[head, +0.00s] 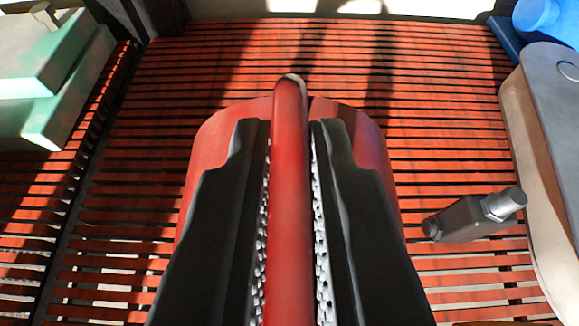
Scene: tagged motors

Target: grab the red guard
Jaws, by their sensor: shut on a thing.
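The red guard (211,137) is in the middle of the head view, a curved red shell with a raised red rib (290,180) running lengthwise. My gripper (290,135) is shut on the rib, with a dark finger on each side and the toothed inner pads against it. The fingers cover much of the guard's middle. Its curved sides show to the left and right of the fingers. Whether the guard is lifted clear of the slatted surface cannot be told.
A red slatted surface (200,60) lies beneath. A grey motor-like part (465,218) lies at the right. A grey and beige rounded block (545,130) and a blue object (540,14) stand at the right edge. A green block (45,60) stands at the upper left.

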